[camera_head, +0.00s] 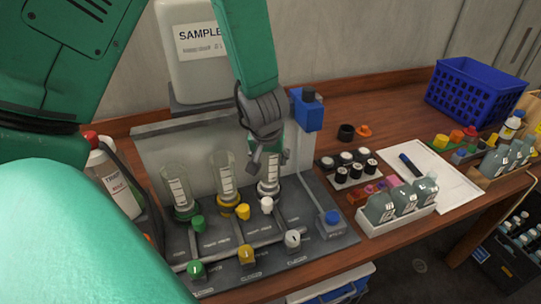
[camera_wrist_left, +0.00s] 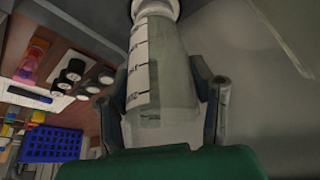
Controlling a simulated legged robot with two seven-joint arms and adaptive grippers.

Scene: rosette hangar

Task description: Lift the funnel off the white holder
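The funnel (camera_head: 268,174) is a clear, tapered tube with a white graduated label. It stands upright in the white holder (camera_head: 268,188), the rightmost of three on the dark rack. My left gripper (camera_head: 266,157) comes down over it from above and partly hides its top. In the left wrist view the funnel (camera_wrist_left: 168,75) lies between the two dark fingers (camera_wrist_left: 160,85), whose tips appear to press on its sides. The white holder's ring (camera_wrist_left: 155,9) shows at the funnel's narrow end. My right gripper is not in view.
Two similar funnels stand to the left, in a green holder (camera_head: 184,212) and a yellow holder (camera_head: 228,210). Coloured valve knobs are in front. A white sample tank (camera_head: 195,65) stands behind. A bottle tray (camera_head: 398,222) and a blue crate (camera_head: 472,92) are on the right.

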